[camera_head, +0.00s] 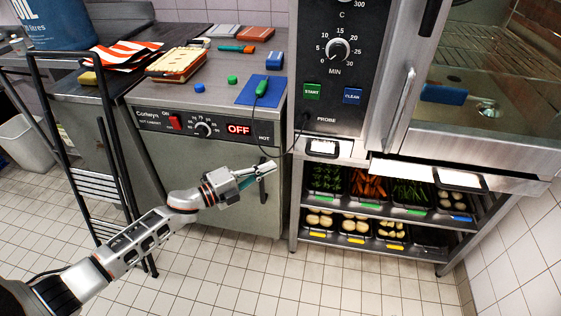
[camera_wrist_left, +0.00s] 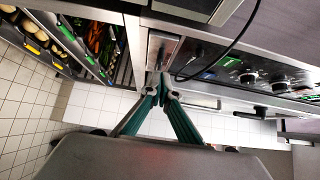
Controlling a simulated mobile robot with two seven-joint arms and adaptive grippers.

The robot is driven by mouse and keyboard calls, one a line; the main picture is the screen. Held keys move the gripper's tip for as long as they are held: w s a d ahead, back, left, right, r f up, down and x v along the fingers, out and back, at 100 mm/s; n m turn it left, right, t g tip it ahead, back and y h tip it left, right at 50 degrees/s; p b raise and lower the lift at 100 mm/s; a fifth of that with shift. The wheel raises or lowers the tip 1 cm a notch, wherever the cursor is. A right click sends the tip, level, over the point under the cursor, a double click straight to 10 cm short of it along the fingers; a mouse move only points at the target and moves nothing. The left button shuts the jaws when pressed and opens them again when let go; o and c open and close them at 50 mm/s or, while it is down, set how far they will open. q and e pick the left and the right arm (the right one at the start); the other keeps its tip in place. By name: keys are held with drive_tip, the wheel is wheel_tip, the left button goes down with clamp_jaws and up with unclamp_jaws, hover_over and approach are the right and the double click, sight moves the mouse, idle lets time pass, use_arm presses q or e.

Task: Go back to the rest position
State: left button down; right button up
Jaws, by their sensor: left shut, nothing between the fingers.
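My left arm comes in from the left in the head view. Its gripper (camera_head: 262,172) is shut and empty, in front of the hot cupboard's door (camera_head: 225,175). In the left wrist view the green fingers of this gripper (camera_wrist_left: 160,84) meet at their tips with nothing between them. My right gripper is in neither view.
The hot cupboard's panel reads OFF (camera_head: 239,129). A green-handled probe (camera_head: 261,88) lies on a blue mat (camera_head: 247,95) on top. The oven (camera_head: 345,60) stands to the right, above a rack of food trays (camera_head: 340,198). A black wire rack (camera_head: 65,140) stands left.

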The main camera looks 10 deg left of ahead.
use_arm(q)
drive_tip(key=s+a+f+n+y+p, duration=0.1)
drive_tip(key=s+f+n+y, duration=0.2)
drive_tip(key=s+f+n, duration=0.3)
drive_tip(key=s+a+f+n+g+y, duration=0.1)
drive_tip(key=s+f+n+y, duration=0.2)
drive_tip(key=s, duration=1.2)
drive_tip(key=s+a+f+n+g+y+p, duration=0.1)
drive_tip(key=s+f+n+y, duration=0.3)
drive_tip(key=s+f+n, duration=0.4)
drive_tip(key=s+n, duration=0.2)
drive_tip(key=n, duration=0.3)
drive_tip(key=shift+s+a+f+n+p, duration=0.25)
drive_tip(key=shift+a+f+n+p, duration=0.05)
drive_tip(key=shift+a+f+n, duration=0.1)
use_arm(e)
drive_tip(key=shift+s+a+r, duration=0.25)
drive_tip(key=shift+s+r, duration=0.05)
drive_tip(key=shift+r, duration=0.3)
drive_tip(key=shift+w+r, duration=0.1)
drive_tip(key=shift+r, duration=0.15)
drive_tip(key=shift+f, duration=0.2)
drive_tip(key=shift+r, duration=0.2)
